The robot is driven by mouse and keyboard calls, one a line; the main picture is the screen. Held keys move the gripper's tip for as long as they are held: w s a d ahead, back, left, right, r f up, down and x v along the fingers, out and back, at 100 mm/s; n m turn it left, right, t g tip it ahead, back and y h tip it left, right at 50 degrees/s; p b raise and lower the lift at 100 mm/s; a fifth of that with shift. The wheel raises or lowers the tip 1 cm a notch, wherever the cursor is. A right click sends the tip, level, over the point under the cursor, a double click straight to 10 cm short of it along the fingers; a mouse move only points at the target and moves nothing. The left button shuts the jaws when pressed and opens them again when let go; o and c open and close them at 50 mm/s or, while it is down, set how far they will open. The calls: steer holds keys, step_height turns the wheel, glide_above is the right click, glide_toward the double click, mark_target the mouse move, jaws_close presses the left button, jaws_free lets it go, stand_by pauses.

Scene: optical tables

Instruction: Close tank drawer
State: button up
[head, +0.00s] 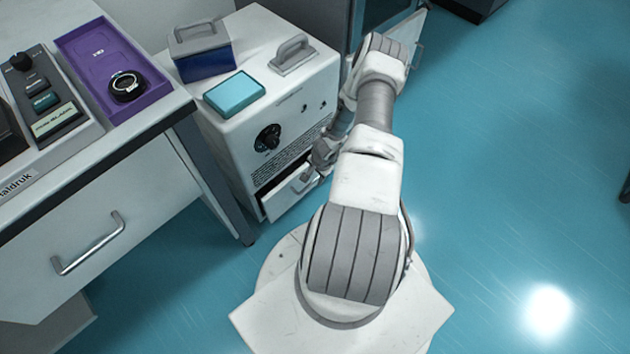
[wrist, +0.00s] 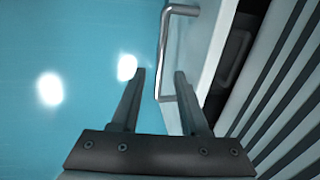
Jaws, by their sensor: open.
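The tank drawer (head: 284,204) is low in the white cabinet unit (head: 225,135). It stands partly pulled out, with a dark gap behind its front. In the wrist view its white front (wrist: 200,45) runs along the right of centre, with a bent metal handle (wrist: 163,50) on it. My gripper (wrist: 158,75) is open and empty. The handle's lower end shows between the two fingers; I cannot tell whether they touch it. In the head view my gripper (head: 322,158) is beside the drawer, partly hidden by my arm.
A grey-white desk with a handled drawer (head: 100,215) stands at the left. A blue box (head: 203,62) and a teal block (head: 234,93) sit on the cabinet. Slatted vents (wrist: 285,90) lie right of the drawer.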

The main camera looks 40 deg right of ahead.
steer(key=shift+w+f, duration=0.15)
steer(key=shift+f, duration=0.7)
steer(key=shift+c, duration=0.3)
jaws_close()
stand_by(0.6)
